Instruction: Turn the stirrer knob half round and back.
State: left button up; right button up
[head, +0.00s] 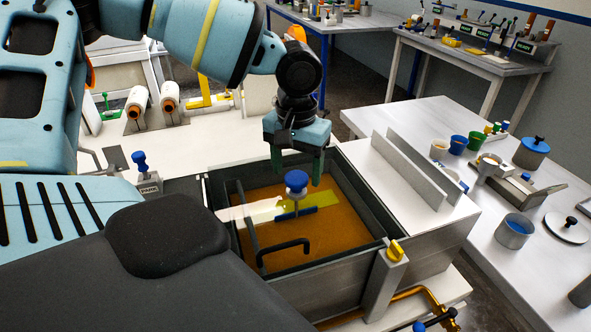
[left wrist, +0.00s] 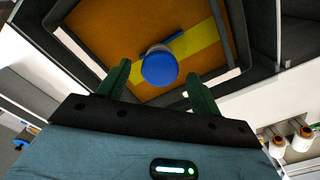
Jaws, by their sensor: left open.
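The stirrer knob (head: 296,182) is blue, on a short grey stem over a blue bar, inside the resin bath (head: 345,263) of orange liquid. In the left wrist view the round blue knob (left wrist: 159,66) lies ahead of my left gripper, between the lines of its two green fingers. My left gripper (head: 297,172) is open, pointing down above the far side of the bath, with the knob close to its fingertips. I cannot tell whether a finger touches it; the wrist view shows gaps on both sides. My right gripper is not in view.
A black handle (head: 284,252) stands near the bath's front edge. A yellow knob (head: 395,251) sits on the post at the front right corner. A blue-topped knob (head: 139,162) stands left of the bath. The right table (head: 455,215) holds cups and a lidded pot.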

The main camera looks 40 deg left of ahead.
pick_arm(q)
jog(key=shift+f, duration=0.55)
jog(key=c, duration=1)
